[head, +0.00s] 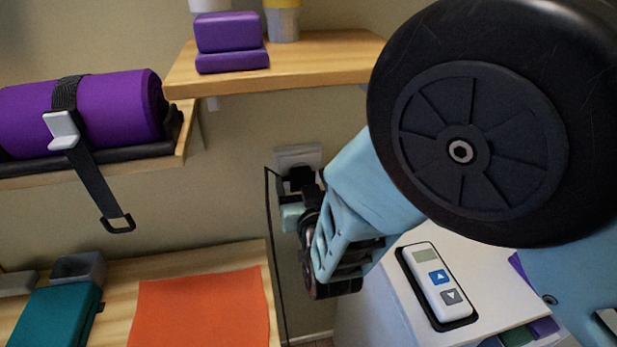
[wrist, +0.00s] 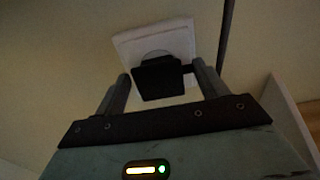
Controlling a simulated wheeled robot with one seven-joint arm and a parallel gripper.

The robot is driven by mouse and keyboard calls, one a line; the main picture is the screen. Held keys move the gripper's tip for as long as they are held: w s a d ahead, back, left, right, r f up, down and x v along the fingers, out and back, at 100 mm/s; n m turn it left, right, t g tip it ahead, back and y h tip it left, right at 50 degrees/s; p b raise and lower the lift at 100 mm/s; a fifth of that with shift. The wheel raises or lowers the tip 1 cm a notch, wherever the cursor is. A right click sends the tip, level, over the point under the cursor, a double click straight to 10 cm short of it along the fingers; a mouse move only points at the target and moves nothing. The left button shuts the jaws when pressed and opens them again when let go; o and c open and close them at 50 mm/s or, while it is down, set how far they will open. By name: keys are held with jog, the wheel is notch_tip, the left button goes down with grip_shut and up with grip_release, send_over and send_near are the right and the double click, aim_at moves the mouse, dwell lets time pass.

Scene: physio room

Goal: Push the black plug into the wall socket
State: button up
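The white wall socket (head: 298,155) is on the wall below the upper shelf. It also shows in the wrist view (wrist: 127,47), with part of its round recess visible above the plug. The black plug (wrist: 160,80) is in front of the socket, overlapping its lower part; how deep its pins sit is hidden. In the head view the plug (head: 299,177) is partly covered by my gripper (head: 302,200). In the wrist view my gripper (wrist: 160,72) has one finger on each side of the plug, with narrow gaps, and looks open.
A dark cord (head: 269,230) hangs left of the socket. The wooden shelf (head: 320,62) is above, holding purple blocks (head: 230,35). A white cabinet with a remote (head: 437,282) is at lower right. A table with an orange cloth (head: 205,305) is at lower left.

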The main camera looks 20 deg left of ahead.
jog(key=b+v, duration=0.3)
jog(key=v, duration=1.4)
jog(key=shift+s+b, duration=0.2)
jog(key=shift+b, duration=0.2)
